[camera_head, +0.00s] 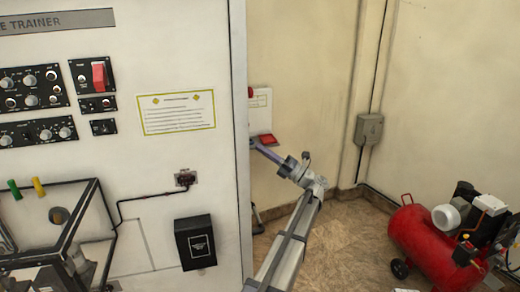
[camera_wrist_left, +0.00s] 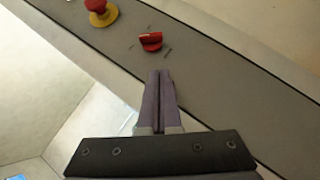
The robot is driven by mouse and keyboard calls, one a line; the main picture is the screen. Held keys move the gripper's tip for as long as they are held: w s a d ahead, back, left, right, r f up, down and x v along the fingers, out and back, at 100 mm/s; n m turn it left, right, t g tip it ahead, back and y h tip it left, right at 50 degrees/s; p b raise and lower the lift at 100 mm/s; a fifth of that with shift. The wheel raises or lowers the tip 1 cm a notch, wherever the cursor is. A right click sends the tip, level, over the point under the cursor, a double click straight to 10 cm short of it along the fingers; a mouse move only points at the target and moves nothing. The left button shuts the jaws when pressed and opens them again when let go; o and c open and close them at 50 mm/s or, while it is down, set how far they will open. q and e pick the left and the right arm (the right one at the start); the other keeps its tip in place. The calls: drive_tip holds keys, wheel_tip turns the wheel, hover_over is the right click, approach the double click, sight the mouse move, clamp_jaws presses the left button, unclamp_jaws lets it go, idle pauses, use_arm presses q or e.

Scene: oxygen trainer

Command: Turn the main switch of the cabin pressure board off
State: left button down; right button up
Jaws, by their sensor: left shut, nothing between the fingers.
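The red main switch (camera_wrist_left: 151,41) is a small rotary knob on a grey panel strip (camera_wrist_left: 215,75) in the left wrist view, with small dark marks on both sides of it. My left gripper (camera_wrist_left: 160,73) is shut and empty. Its purple fingertips point at the knob and appear just short of it; I cannot tell whether they touch. In the head view my left gripper (camera_head: 262,149) is beside the right edge of the white trainer cabinet (camera_head: 225,245). The switch cannot be made out surely there. My right gripper is not in view.
A red mushroom button on a yellow base (camera_wrist_left: 101,13) is near the switch. A red compressor (camera_head: 408,238) stands on the floor at the right. A grey wall box (camera_head: 369,129) is behind.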

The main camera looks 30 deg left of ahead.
use_arm(q)
drive_tip(key=b+v, duration=0.3)
drive_tip(key=v, duration=0.4)
drive_tip(key=shift+a+f, duration=0.15)
drive_tip(key=shift+f, duration=0.15)
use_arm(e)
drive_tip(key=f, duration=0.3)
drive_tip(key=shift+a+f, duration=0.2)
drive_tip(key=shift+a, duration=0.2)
